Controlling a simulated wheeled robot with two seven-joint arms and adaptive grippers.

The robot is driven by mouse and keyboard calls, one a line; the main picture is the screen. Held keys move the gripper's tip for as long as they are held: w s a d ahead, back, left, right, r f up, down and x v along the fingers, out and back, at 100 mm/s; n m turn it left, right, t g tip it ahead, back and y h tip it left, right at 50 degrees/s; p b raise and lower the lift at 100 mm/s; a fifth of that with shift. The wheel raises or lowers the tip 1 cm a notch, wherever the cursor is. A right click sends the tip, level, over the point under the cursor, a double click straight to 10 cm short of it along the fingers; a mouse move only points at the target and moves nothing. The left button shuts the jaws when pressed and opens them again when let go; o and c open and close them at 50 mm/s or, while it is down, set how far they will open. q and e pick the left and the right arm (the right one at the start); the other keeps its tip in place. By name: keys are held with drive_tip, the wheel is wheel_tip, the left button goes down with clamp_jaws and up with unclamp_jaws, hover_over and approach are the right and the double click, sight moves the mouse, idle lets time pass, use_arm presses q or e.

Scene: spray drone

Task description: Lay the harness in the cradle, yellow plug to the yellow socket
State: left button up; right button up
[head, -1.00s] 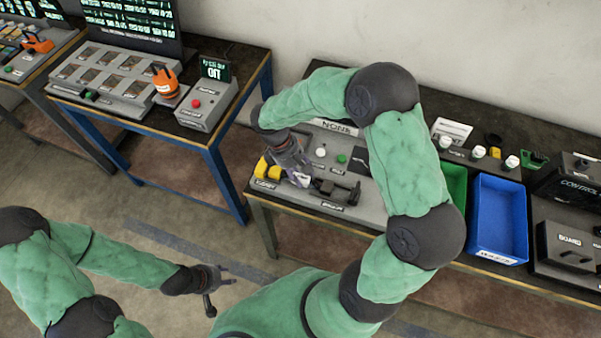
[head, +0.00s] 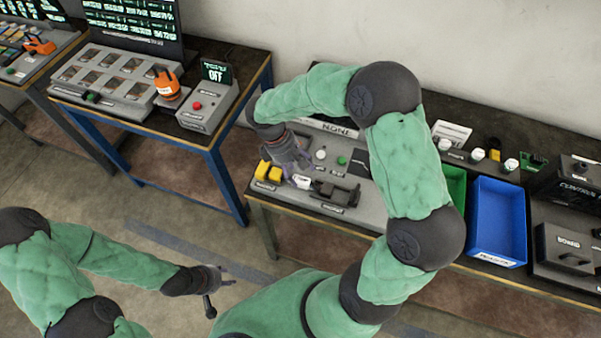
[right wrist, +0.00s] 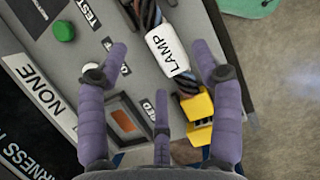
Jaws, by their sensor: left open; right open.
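The harness shows in the right wrist view as twisted dark wires with a white sleeve marked LAMP (right wrist: 167,52). It lies along the grey bench unit, and its wires run to two adjoining yellow blocks (right wrist: 198,108). I cannot tell plug from socket there, or whether they are fully seated. In the head view the yellow blocks (head: 268,172) sit at the unit's left end, with the white sleeve (head: 303,182) to their right. My right gripper (head: 300,168) is open above the harness, its fingers spread around the sleeve and apparently clear of it. My left gripper (head: 221,288) is open and empty, over the floor.
A green button (right wrist: 63,31) and a sign reading NONE (right wrist: 46,94) are on the unit. A blue bin (head: 498,222) and a green bin (head: 455,188) stand right of it. A blue-legged table (head: 150,118) holds a box with a screen reading OFF (head: 216,73).

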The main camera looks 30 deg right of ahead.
drive_tip(key=p+v, duration=0.1)
drive_tip(key=v, duration=0.8)
drive_tip(key=shift+a, duration=0.1)
